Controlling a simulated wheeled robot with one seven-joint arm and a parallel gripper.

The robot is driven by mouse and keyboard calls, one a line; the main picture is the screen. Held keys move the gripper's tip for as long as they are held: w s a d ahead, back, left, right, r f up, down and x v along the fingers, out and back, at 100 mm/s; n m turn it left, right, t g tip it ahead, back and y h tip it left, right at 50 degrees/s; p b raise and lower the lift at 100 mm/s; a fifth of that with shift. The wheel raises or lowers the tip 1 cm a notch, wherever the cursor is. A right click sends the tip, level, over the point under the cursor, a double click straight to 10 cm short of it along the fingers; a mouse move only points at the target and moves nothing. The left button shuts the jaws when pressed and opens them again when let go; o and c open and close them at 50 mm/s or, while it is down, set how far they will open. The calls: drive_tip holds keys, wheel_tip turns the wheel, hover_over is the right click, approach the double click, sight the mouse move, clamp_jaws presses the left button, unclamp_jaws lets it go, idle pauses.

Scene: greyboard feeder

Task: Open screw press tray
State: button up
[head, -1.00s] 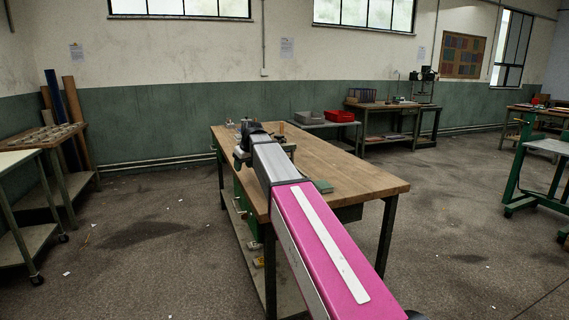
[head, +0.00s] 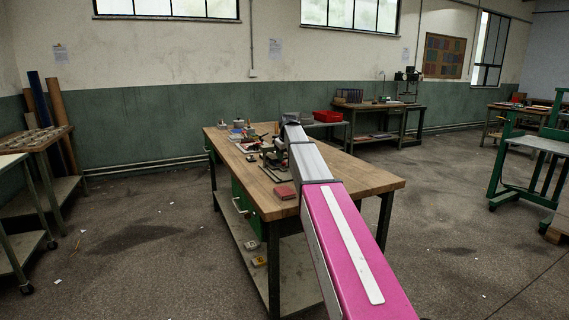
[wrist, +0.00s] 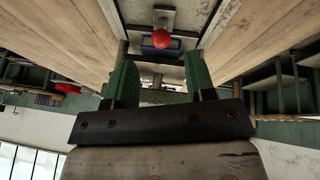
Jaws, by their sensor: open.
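In the wrist view my gripper (wrist: 161,82) is open, its two green-padded fingers apart with nothing between them. A red ball knob (wrist: 161,40) shows beyond the fingertips, in front of a small blue part (wrist: 158,52) on a pale grey plate. I cannot tell whether these belong to the screw press or its tray. In the head view my arm reaches over the wooden workbench (head: 365,180), and its far end hides part of the bench top. My gripper cannot be made out there. A small dark device (head: 275,160) stands on the bench, left of my arm.
A dark red block (head: 285,192) lies near the bench's front left edge. A green cabinet (head: 242,207) with a handle is under the bench. A red bin (head: 327,116) stands on a table behind.

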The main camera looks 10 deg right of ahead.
drive_tip(key=shift+x, duration=2.55)
drive_tip(key=shift+a, duration=0.1)
